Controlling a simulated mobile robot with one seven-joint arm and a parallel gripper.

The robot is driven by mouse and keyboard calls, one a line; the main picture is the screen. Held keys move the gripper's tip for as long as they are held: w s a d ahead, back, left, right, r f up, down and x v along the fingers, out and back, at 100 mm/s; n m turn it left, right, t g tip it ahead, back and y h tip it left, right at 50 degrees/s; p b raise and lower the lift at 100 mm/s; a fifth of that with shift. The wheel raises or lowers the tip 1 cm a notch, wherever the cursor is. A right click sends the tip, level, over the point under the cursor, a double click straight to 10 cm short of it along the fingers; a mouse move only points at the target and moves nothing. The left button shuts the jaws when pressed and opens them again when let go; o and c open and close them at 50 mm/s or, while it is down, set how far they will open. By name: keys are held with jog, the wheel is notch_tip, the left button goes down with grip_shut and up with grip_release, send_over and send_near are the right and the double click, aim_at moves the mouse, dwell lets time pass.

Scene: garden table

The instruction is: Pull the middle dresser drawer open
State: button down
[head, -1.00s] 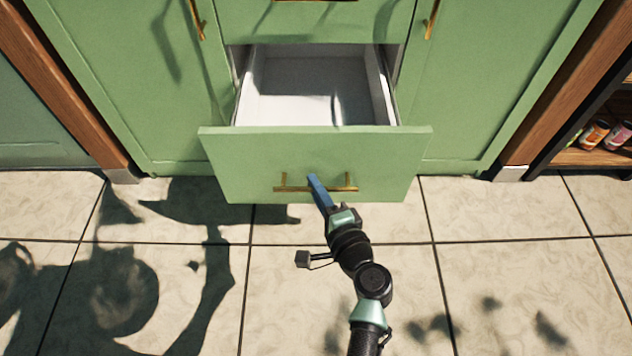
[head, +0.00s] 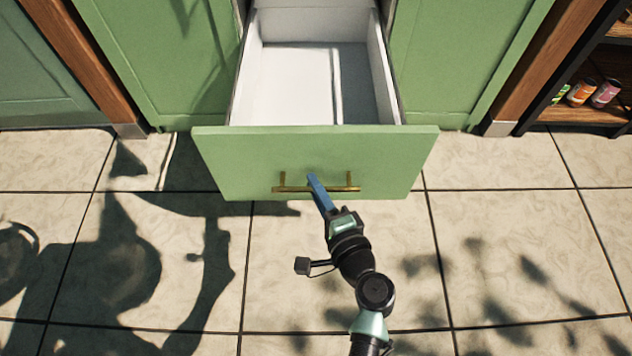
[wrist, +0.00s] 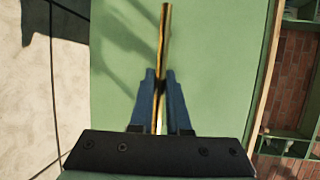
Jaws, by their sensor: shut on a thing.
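The green drawer (head: 240,160) stands far out from the dresser (head: 440,60) in the head view. Its white inside (head: 290,85) shows and looks empty apart from a thin divider. A brass bar handle (head: 340,189) runs across its front. My gripper (head: 314,182) is shut on this handle near its middle. In the wrist view the blue fingers (wrist: 161,85) sit on both sides of the brass handle (wrist: 166,35), with the green drawer front (wrist: 220,60) behind.
The tiled floor (head: 520,240) in front of the drawer is free, with shadows on it. Wooden posts (head: 100,70) flank the dresser. A dark shelf (head: 590,112) with several small cans (head: 581,92) stands at the right.

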jog(key=c, duration=0.9)
grip_release()
jog(key=p+v, duration=0.4)
jog(key=v, duration=0.9)
jog(key=shift+r, duration=0.1)
jog(key=shift+w+r, duration=0.1)
jog(key=shift+w, duration=0.05)
